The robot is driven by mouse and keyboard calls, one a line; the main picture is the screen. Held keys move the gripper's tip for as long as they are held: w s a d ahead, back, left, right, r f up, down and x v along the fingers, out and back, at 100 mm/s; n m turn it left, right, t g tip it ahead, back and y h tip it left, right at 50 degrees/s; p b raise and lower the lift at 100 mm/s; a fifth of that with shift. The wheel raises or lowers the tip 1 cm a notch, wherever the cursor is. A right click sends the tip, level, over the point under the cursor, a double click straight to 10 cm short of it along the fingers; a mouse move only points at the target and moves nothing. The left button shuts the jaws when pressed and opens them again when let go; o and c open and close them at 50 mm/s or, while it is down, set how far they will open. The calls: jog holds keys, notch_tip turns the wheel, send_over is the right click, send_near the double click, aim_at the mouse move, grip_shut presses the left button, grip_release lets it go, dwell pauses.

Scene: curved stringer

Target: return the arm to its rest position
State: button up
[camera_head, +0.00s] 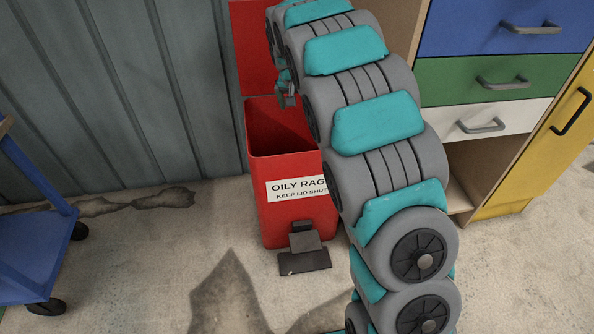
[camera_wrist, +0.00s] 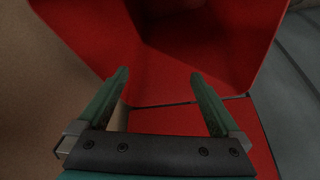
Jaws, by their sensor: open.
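My arm, grey and teal, rises across the middle of the head view and reaches toward a red bin (camera_head: 290,205). My gripper (camera_head: 286,100) shows small above the bin's opening, partly hidden behind my arm. In the wrist view my gripper (camera_wrist: 160,85) has its two green fingers apart with nothing between them. The red bin (camera_wrist: 215,35) fills most of the wrist view beyond the fingers. The bin's label reads "OILY RAG", its end hidden by my arm, and "KEEP LID SHUT".
The bin's red lid (camera_head: 252,50) stands raised against the ribbed wall. A dark pedal (camera_head: 304,255) is at the bin's foot. A cabinet with coloured drawers (camera_head: 490,80) and a yellow door is at right. A blue cart (camera_head: 30,245) is at left. Floor between cart and bin is clear.

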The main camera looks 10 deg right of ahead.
jog(key=v, duration=0.4)
